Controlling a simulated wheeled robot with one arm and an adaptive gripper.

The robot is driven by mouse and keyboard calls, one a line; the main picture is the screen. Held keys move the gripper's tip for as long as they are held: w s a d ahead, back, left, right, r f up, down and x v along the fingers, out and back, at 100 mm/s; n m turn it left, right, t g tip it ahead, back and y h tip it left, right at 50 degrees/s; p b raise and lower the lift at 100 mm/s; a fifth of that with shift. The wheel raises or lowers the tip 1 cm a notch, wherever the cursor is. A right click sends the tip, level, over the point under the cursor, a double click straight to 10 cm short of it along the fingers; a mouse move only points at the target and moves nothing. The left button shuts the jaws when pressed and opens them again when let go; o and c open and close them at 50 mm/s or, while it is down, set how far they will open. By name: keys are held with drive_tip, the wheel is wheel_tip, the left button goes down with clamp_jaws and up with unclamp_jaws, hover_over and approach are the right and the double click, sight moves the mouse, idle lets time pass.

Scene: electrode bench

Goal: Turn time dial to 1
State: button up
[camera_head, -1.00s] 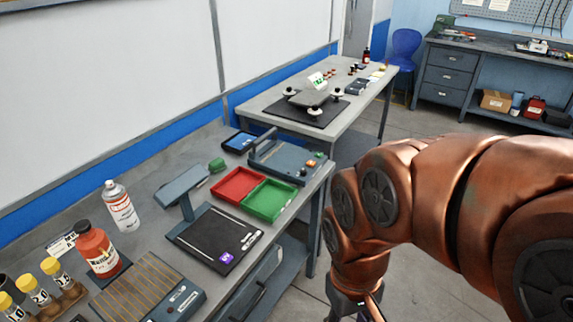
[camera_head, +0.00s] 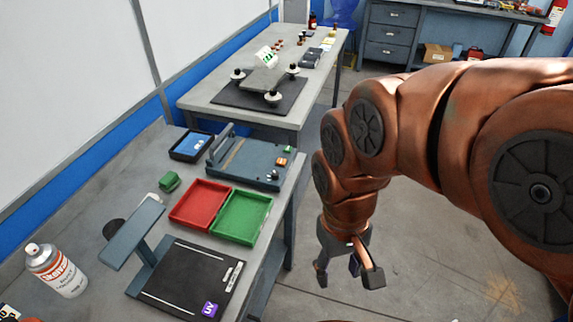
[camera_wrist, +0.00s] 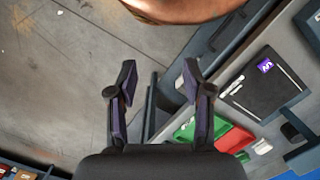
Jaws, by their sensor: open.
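No dial with a readable time scale can be made out. A blue-grey bench device (camera_head: 245,160) with a raised handle bar carries small orange and green controls (camera_head: 284,157) and a small knob-like part (camera_head: 275,174) at its right end; their markings are too small to read. A black UV plate (camera_head: 190,280) under a grey lamp arm (camera_head: 132,236) stands nearer; it also shows in the wrist view (camera_wrist: 262,84). My gripper (camera_head: 346,277) is open and empty over the floor, right of the bench edge. Its spread fingers also show in the wrist view (camera_wrist: 158,72).
A red tray (camera_head: 200,204) and a green tray (camera_head: 241,217) sit between the two devices. A spray can (camera_head: 57,270) stands at the left. A second table (camera_head: 200,97) with a black mat stands behind. The floor (camera_head: 440,250) around my gripper is clear.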

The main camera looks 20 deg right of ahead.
drive_tip(key=w+a+r+m, duration=0.1)
drive_tip(key=w+a+r, duration=0.1)
drive_tip(key=w, duration=1.2)
drive_tip(key=m+t+p, duration=0.2)
drive_tip(key=m, duration=0.4)
approach(275, 173)
drive_tip(key=shift+s+a+f, duration=0.15)
drive_tip(key=shift+s+f, duration=0.15)
drive_tip(key=shift+w+f, duration=0.35)
drive_tip(key=shift+w, duration=0.05)
drive_tip(key=shift+f+p, duration=0.9)
drive_tip(key=shift+f, duration=2.95)
drive_tip(key=shift+c, duration=0.4)
clamp_jaws()
